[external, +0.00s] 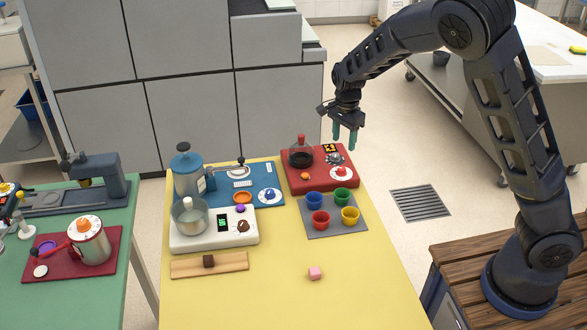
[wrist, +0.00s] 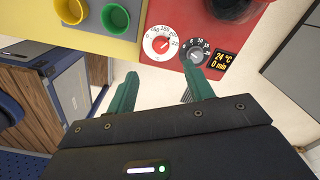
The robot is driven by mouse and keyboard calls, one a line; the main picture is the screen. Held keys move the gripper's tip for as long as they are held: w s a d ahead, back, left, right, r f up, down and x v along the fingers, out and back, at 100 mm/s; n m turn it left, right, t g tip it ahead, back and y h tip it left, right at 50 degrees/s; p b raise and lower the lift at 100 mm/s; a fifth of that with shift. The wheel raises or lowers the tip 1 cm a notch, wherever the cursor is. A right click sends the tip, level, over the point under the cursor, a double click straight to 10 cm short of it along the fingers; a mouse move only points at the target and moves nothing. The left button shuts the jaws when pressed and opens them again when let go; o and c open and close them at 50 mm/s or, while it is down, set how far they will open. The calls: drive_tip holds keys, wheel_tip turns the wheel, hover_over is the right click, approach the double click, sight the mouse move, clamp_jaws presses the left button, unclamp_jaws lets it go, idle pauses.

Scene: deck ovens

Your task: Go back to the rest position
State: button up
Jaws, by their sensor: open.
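My gripper (external: 345,135) has green fingers and hangs above the far right corner of the yellow table (external: 290,298), near the red base (external: 318,178). Its fingers are apart with nothing between them. In the wrist view my gripper (wrist: 160,88) shows both fingers spread over the pale floor, just off the edge of the red base (wrist: 180,18). A white dial with a red knob (wrist: 160,43) and a small display (wrist: 222,60) lie just ahead of the fingertips. My arm reaches over from the wooden-topped base at the right.
Blue, red, green and yellow cups (external: 350,215) stand on a grey mat (external: 320,233). A dark pot (external: 300,155) is on the red base. Floor right of the table is clear.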

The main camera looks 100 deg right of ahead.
drive_tip(key=w+a+r+n+t+y, duration=0.15)
drive_tip(key=a+r+n, duration=0.35)
drive_tip(key=a, duration=0.5)
drive_tip(key=w+a+r+n, duration=0.2)
drive_tip(key=a+r+n, duration=0.3)
drive_tip(key=a, duration=0.5)
drive_tip(key=w+a+r+n+t, duration=0.15)
drive_tip(key=a+r+n, duration=0.35)
drive_tip(key=a, duration=0.5)
drive_tip(key=s+a+r+n, duration=0.3)
drive_tip(key=s+a+n, duration=0.4)
drive_tip(key=a, duration=0.4)
drive_tip(key=s+a+r+n+t+h, duration=0.1)
drive_tip(key=s+a+r+n, duration=0.3)
drive_tip(key=s+a+n, duration=0.3)
drive_tip(key=a+n, duration=0.1)
drive_tip(key=a, duration=0.4)
drive_tip(key=shift+s+t, duration=0.3)
drive_tip(key=shift+s, duration=0.1)
drive_tip(key=shift+w+r+h, duration=0.1)
drive_tip(key=shift+h, duration=0.15)
